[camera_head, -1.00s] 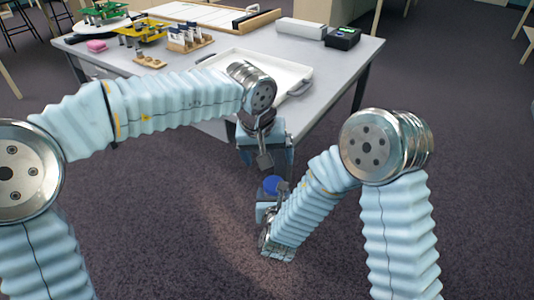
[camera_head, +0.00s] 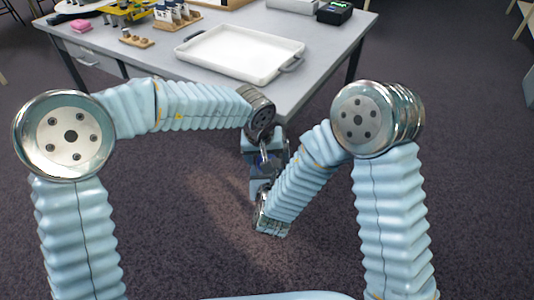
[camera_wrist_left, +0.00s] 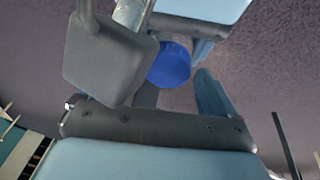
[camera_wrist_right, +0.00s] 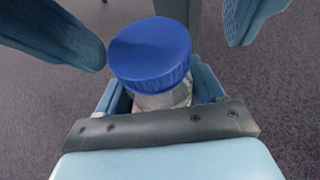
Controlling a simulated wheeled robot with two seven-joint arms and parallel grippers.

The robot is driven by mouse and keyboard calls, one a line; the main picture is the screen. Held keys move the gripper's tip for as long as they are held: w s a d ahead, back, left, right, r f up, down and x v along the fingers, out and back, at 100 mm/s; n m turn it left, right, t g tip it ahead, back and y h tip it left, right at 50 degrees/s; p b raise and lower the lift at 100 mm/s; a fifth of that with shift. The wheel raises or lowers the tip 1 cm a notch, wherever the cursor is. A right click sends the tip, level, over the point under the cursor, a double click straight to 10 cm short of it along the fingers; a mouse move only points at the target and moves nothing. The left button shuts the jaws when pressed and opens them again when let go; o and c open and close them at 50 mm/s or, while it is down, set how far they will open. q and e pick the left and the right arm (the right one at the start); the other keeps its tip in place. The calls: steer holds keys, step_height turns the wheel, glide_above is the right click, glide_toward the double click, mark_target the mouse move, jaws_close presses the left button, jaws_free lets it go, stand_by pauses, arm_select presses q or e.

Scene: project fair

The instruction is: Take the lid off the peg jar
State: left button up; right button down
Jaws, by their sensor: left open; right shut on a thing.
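The peg jar (camera_wrist_right: 162,99) is a clear jar with a round blue lid (camera_wrist_right: 150,50). In the right wrist view my right gripper (camera_wrist_right: 163,90) is shut on the jar's body, with the lid above its fingers. My left gripper (camera_wrist_right: 168,46) is open, with one finger on each side of the lid and visible gaps. The lid also shows in the left wrist view (camera_wrist_left: 170,65), near one blue left finger; a dark block hides part of that view. In the head view my left gripper (camera_head: 265,160) is just above the right one and mostly hides the jar.
Both grippers are over open carpet, in front of the grey table (camera_head: 150,70). A white tray (camera_head: 240,55) lies near the table's front edge.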

arm_select(q)
steer(key=shift+d, duration=0.1)
steer(key=c, duration=1.3)
steer(key=shift+d+r+n+t+y, duration=0.1)
steer(key=shift+d+n+t+y, duration=0.1)
steer(key=shift+n, duration=0.65)
steer(key=shift+d+r+n+t+y, duration=0.1)
steer(key=shift+n+y, duration=0.1)
steer(key=shift+n, duration=0.65)
steer(key=o, duration=1.1)
steer(key=shift+o, duration=0.2)
steer(key=shift+a+f, duration=0.1)
steer(key=shift+a, duration=0.05)
steer(key=shift+a, duration=0.15)
